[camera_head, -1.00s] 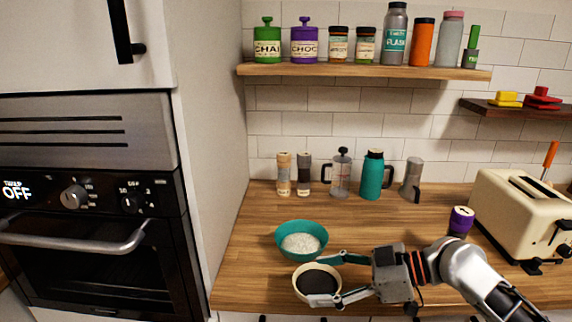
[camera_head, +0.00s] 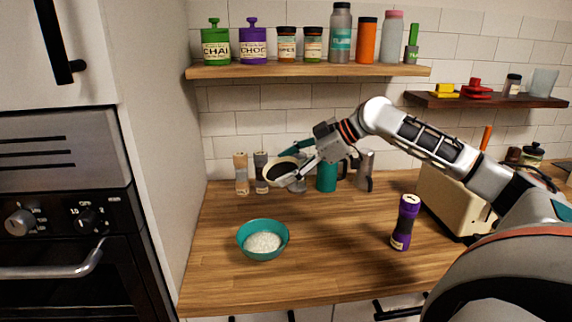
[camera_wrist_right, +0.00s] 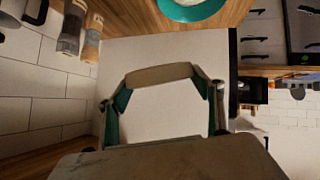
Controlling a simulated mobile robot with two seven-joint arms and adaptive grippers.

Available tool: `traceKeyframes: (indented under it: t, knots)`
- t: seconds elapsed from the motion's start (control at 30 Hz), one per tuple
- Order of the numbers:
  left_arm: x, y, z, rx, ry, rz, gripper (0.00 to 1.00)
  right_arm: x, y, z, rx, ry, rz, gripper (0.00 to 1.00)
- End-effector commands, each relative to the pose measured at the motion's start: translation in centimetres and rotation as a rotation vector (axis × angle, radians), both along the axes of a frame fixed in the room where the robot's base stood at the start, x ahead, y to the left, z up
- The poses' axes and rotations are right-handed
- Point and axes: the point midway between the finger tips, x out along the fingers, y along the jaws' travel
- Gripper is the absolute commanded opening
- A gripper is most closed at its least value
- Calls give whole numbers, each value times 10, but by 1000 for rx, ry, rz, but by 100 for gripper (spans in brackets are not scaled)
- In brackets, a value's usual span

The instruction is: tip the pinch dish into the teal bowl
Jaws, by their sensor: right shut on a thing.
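The teal bowl (camera_head: 243,243) stands upright on the wooden counter with white grains in it; part of it shows at the top of the right wrist view (camera_wrist_right: 212,20). The cream pinch dish (camera_head: 268,182), with dark contents, is raised above the counter, behind the bowl and a little to its right. My right gripper (camera_head: 290,165) is shut on the dish. In the right wrist view a pale tan edge (camera_wrist_right: 160,75) spans between the two fingers (camera_wrist_right: 162,100). My left gripper is not in view.
Two mills (camera_head: 241,173), a teal flask (camera_head: 327,177) and a steel pot (camera_head: 365,172) stand at the back near the gripper. A purple-capped bottle (camera_head: 404,222) and a cream toaster (camera_head: 447,200) stand to the right. The counter between bowl and bottle is clear.

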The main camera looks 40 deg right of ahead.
Motion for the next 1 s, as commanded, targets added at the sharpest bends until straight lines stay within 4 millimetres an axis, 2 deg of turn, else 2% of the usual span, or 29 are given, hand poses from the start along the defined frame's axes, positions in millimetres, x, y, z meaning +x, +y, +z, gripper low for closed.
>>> traceKeyframes:
  t: [0.17,0.63,1.0]
  knots:
    - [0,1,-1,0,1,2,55,0,1,-6,-28,-2,-1,39]
    - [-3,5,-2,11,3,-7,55,0,7,-43,-187,-11,0,39]
    - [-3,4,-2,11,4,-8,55,0,6,-42,-186,-12,-1,39]
